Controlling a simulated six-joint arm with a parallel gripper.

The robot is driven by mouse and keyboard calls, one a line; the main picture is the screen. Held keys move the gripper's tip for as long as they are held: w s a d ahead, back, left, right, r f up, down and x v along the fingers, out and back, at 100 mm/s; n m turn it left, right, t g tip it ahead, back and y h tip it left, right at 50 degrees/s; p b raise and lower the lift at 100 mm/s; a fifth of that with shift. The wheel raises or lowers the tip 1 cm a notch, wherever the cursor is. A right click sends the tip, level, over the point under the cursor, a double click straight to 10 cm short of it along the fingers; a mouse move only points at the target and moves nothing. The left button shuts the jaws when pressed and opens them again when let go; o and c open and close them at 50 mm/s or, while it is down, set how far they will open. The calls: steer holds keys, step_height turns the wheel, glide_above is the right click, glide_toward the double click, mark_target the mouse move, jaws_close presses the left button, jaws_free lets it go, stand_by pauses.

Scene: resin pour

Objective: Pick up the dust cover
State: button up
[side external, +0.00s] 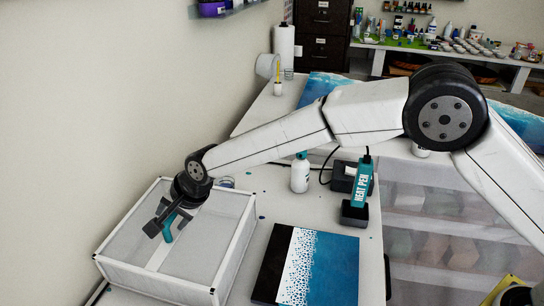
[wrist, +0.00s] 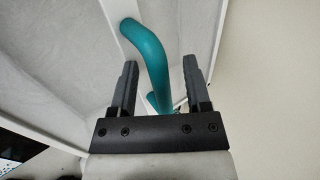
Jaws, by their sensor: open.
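The dust cover (side external: 205,238) is a box with a white frame and pale translucent panels, standing on the white table at the lower left of the side view. A bar crosses its top and carries a curved teal handle (side external: 169,232). My gripper (side external: 160,222) is low over the top of the cover at this handle. In the wrist view my gripper (wrist: 160,75) is open, with one dark finger on each side of the teal handle (wrist: 148,48). Contact between fingers and handle cannot be told. The wrist partly hides the far top of the cover.
A blue, white and black panel (side external: 320,265) lies right of the cover. A plain wall (side external: 80,120) runs close along the cover's left side.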

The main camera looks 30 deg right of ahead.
steer(key=shift+c, duration=0.2)
stand_by(0.3)
jaws_close()
steer(key=shift+r, duration=0.1)
stand_by(1.2)
